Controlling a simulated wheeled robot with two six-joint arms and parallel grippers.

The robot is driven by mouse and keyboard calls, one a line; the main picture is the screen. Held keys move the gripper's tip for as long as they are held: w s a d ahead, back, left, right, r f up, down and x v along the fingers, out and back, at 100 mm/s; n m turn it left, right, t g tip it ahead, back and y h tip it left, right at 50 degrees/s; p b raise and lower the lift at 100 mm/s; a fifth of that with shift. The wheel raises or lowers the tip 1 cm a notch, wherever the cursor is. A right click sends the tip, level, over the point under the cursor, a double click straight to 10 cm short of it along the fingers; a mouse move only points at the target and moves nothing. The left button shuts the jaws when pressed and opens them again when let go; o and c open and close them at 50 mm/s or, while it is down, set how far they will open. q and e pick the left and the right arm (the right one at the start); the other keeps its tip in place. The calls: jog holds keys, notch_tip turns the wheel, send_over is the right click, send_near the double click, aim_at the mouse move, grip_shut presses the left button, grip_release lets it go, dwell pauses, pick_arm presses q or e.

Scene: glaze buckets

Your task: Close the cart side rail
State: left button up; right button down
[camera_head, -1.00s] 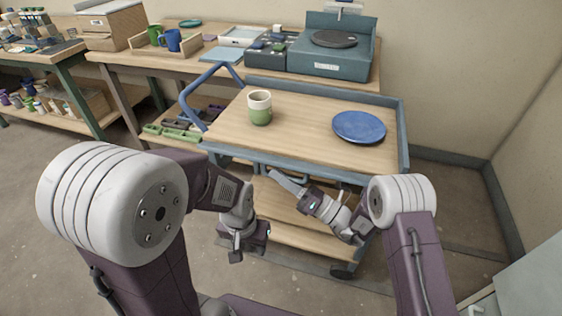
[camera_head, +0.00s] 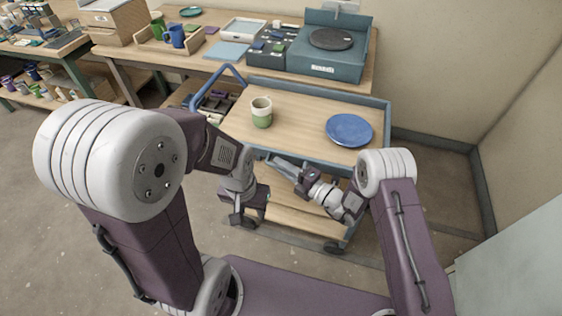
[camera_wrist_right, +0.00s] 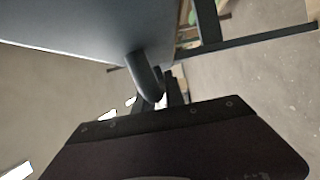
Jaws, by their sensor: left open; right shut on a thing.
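The cart (camera_head: 292,135) has a wooden top with blue-grey rails on its far and right sides. The side rail on its near side (camera_head: 325,168) shows as a low blue-grey strip, partly hidden by my right arm. My right gripper (camera_head: 279,163) is at this near edge. In the right wrist view it is shut on a dark curved handle (camera_wrist_right: 146,76) beside a broad grey panel (camera_wrist_right: 85,25), which seems to be the rail. Its fingers are mostly hidden there. My left gripper (camera_head: 243,218) is open and empty, pointing down left of the cart's lower shelf.
A green-and-cream cup (camera_head: 262,113) and a blue plate (camera_head: 349,130) stand on the cart top. A blue push handle (camera_head: 205,88) rises at the cart's left end. A workbench (camera_head: 225,30) stands behind. Bare floor lies right of the cart.

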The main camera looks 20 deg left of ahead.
jog(key=shift+w+r+m+h+p, duration=0.3)
jog(key=shift+w+m+p, duration=0.05)
jog(key=shift+m+p, duration=0.65)
jog(key=c, duration=1.4)
grip_release()
jog(key=v, duration=0.9)
jog(key=shift+p, duration=0.35)
jog(key=shift+w+d+r, duration=0.1)
jog(key=shift+r, duration=0.05)
